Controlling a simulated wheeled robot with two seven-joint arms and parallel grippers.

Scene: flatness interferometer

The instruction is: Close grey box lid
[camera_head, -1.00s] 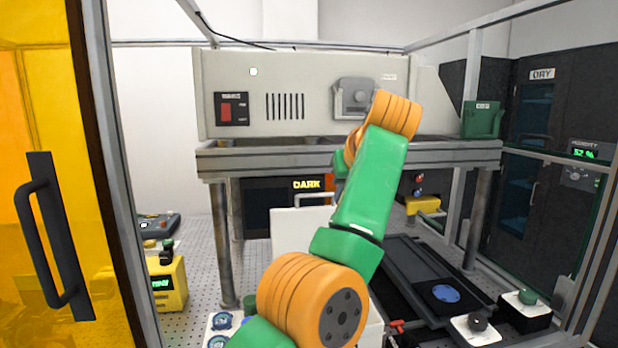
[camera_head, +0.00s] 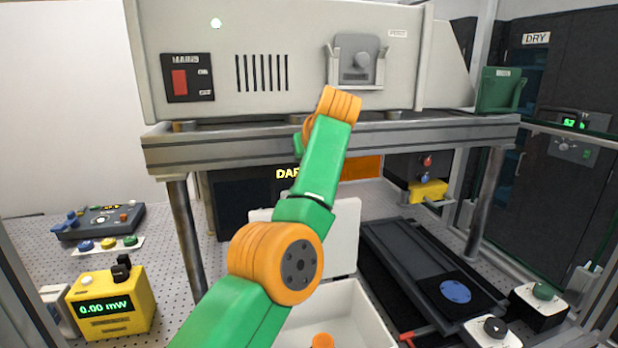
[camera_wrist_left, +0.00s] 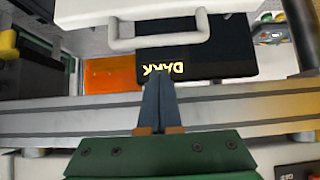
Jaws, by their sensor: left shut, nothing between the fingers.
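The pale grey box (camera_head: 345,309) stands open on the bench under the frame, partly hidden by my left arm. Its lid (camera_head: 340,236) stands raised at the back of the box, also partly covered by the arm. In the left wrist view the lid (camera_wrist_left: 70,10) is at the top edge, with its bar handle (camera_wrist_left: 160,42) hanging across the picture. My left gripper (camera_wrist_left: 160,82) is shut and empty, its tips just below the handle in that picture; I cannot tell whether they touch it. In the head view the gripper is hidden behind the arm. My right gripper is not in view.
A steel frame (camera_head: 230,149) carries a large instrument above the box. A black rail stage (camera_head: 415,265) with a red lever stands to the right. A yellow power meter (camera_head: 110,306) and a control console (camera_head: 98,220) stand left. A dark panel reads "DARK".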

